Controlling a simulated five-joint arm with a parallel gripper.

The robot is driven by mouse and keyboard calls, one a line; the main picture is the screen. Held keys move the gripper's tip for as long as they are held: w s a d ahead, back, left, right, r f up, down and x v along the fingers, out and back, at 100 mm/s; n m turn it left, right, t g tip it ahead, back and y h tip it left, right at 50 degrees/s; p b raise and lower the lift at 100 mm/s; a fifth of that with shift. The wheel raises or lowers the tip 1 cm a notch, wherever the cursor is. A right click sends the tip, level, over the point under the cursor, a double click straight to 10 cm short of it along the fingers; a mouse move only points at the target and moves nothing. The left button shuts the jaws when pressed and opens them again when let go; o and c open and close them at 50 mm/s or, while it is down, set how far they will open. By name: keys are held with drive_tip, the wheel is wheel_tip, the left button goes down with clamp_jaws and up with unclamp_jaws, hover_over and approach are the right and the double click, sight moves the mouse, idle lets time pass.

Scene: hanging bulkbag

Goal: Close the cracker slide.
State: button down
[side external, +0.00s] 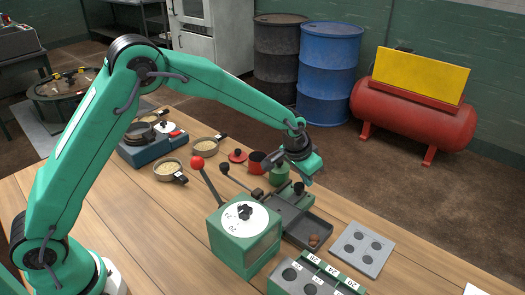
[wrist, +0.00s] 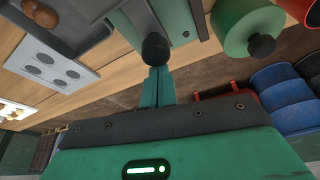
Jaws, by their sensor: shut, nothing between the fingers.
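The cracker (side external: 284,206) is a green and grey device on the wooden table, with a slide (wrist: 180,18) that carries a black knob (wrist: 155,47). The knob also shows at the cracker's back end in the side external view (side external: 299,188). My gripper (side external: 308,167) is above that end, pointing down. In the wrist view its teal fingers (wrist: 158,75) are together and empty, with their tips right by the knob. I cannot tell whether they touch it. A dark tray (side external: 291,232) with brown round nuts (side external: 314,239) is at the cracker's front.
A green box with a white dial (side external: 243,217) and a red-knobbed lever (side external: 197,162) stands left of the cracker. A green canister (wrist: 245,25) is close beside my gripper. A grey plate with dark round pads (side external: 360,247) and a numbered green rack (side external: 310,278) lie at the front right.

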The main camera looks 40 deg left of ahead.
drive_tip(key=shift+s, duration=0.1)
approach(282, 214)
drive_tip(key=x, duration=0.5)
drive_tip(key=shift+w, duration=0.45)
drive_tip(key=shift+s+f, duration=0.1)
drive_tip(key=shift+s, duration=0.45)
drive_tip(key=shift+a, duration=0.1)
drive_tip(key=shift+w, duration=0.1)
drive_tip(key=shift+w+d, duration=0.3)
drive_tip(key=shift+w, duration=0.65)
drive_tip(key=shift+w+d, duration=0.25)
drive_tip(key=shift+w, duration=0.65)
drive_tip(key=shift+w+d+r, duration=0.1)
drive_tip(key=shift+w+r, duration=0.2)
drive_tip(key=shift+w, duration=0.05)
drive_tip(key=d+v, duration=0.1)
drive_tip(key=v, duration=0.9)
drive_tip(key=shift+a, duration=0.45)
